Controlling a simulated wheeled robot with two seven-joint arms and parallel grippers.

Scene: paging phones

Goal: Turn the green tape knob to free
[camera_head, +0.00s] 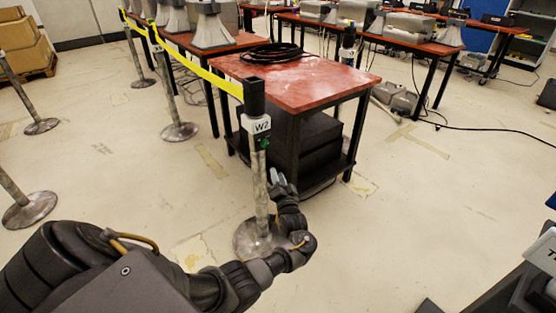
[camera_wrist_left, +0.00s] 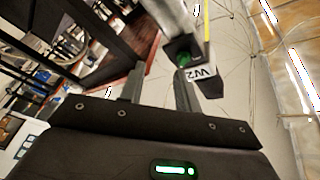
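The green knob (camera_head: 263,143) sits on the post head just below the white W2 label (camera_head: 261,125). The post (camera_head: 260,190) stands upright on a round metal base, and yellow tape (camera_head: 225,85) runs from its black top. In the left wrist view the green knob (camera_wrist_left: 184,59) shows just beyond the right fingertip, beside the W2 label (camera_wrist_left: 198,75). My left gripper (camera_head: 278,175) is below and to the right of the knob, near the post. Its fingers (camera_wrist_left: 160,70) are apart with nothing between them. I cannot tell whether a finger touches the post head.
A red-topped table (camera_head: 305,82) with a coiled black cable (camera_head: 272,53) stands close behind the post. A dark box (camera_head: 305,140) is on its lower shelf. Other tape posts (camera_head: 179,130) stand at the left. The floor right of the table is mostly clear.

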